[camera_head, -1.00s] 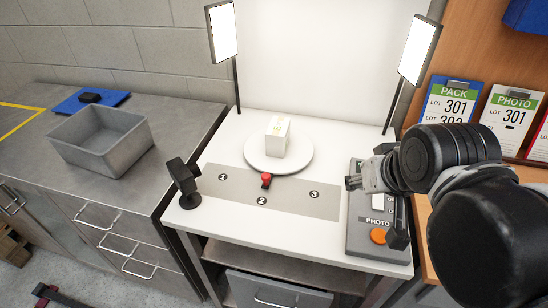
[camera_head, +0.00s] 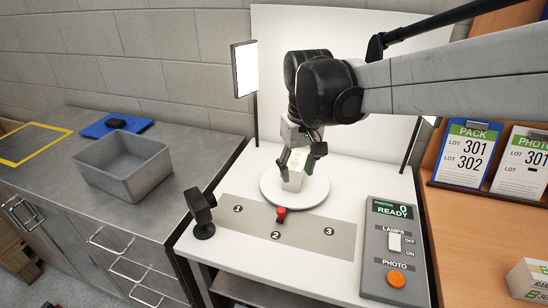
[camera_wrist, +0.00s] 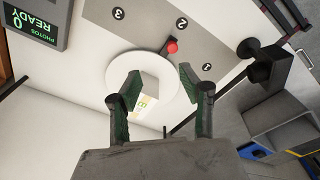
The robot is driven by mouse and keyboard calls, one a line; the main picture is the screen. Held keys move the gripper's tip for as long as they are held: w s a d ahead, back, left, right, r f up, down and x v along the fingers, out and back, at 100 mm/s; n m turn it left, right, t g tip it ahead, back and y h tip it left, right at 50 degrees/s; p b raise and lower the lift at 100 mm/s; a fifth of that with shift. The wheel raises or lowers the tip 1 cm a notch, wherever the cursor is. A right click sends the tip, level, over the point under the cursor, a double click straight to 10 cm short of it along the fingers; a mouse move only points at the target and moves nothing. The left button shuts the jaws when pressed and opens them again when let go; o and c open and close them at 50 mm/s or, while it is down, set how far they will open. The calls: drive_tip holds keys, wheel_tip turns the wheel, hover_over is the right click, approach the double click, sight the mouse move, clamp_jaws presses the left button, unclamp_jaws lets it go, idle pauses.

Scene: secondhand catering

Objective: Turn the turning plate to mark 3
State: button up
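The round white turning plate (camera_head: 313,194) stands on the table with a white box (camera_head: 292,183) near its middle. Its red knob (camera_head: 281,213) points at mark 2 (camera_head: 275,235). Mark 1 (camera_head: 238,209) is to the left and mark 3 (camera_head: 328,231) to the right. My gripper (camera_head: 297,166) points down over the plate, at the box. In the wrist view, my gripper (camera_wrist: 160,75) is open, its fingers apart with the box (camera_wrist: 150,88) between them in the picture. I cannot tell whether either finger touches the box. The knob (camera_wrist: 172,47) is clear of the fingers.
A control panel (camera_head: 378,235) with a lamp switch and orange photo button is at the right. A lamp (camera_head: 245,70) stands behind left. A small black device (camera_head: 201,213) stands at the table's left edge. A grey bin (camera_head: 124,170) is on the left counter.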

sight(281, 210)
drive_tip(key=shift+n+g, duration=0.4)
drive_tip(key=shift+g, duration=0.1)
drive_tip(key=a+f, duration=0.1)
drive_tip(key=f, duration=0.4)
drive_tip(key=w+a+f, duration=0.1)
drive_tip(key=f, duration=0.4)
drive_tip(key=w+a+f, duration=0.1)
drive_tip(key=f, duration=0.4)
drive_tip(key=shift+w+a+f, duration=0.2)
drive_tip(key=shift+a+f, duration=0.05)
drive_tip(key=shift+f, duration=0.05)
clamp_jaws()
